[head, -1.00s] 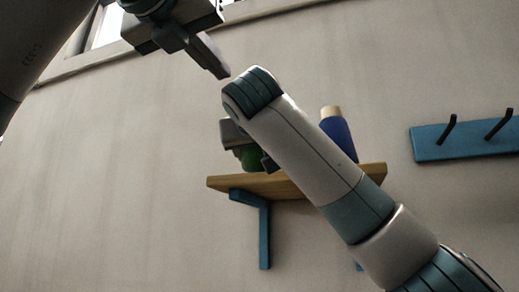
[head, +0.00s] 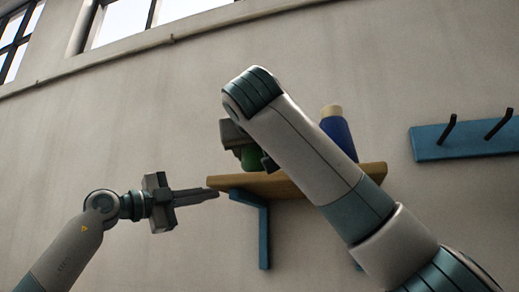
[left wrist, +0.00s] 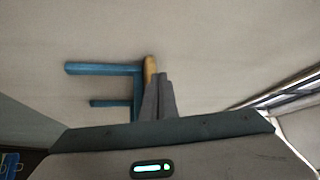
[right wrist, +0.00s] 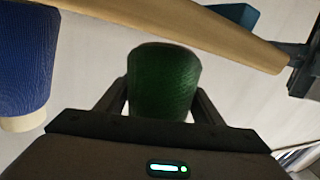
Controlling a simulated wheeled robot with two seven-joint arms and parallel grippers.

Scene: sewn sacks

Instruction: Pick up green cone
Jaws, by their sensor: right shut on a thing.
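The green cone (right wrist: 163,85) sits between the fingers of my right gripper (right wrist: 158,103), which is shut on it, in the right wrist view. In the head view a small green part (head: 249,157) shows above the wooden shelf (head: 245,185), below my right gripper. My right forearm hides much of that gripper and the cone. I cannot tell whether the cone touches the shelf. My left gripper (head: 207,193) is empty, its fingers together, near the shelf's left end. Its fingers also show together in the left wrist view (left wrist: 158,95).
A blue cone with a cream tip (head: 337,131) stands on the shelf, right of my forearm. A blue bracket (head: 264,230) supports the shelf. A blue rail with black pegs (head: 462,137) is on the wall at right. The wall left of the shelf is bare.

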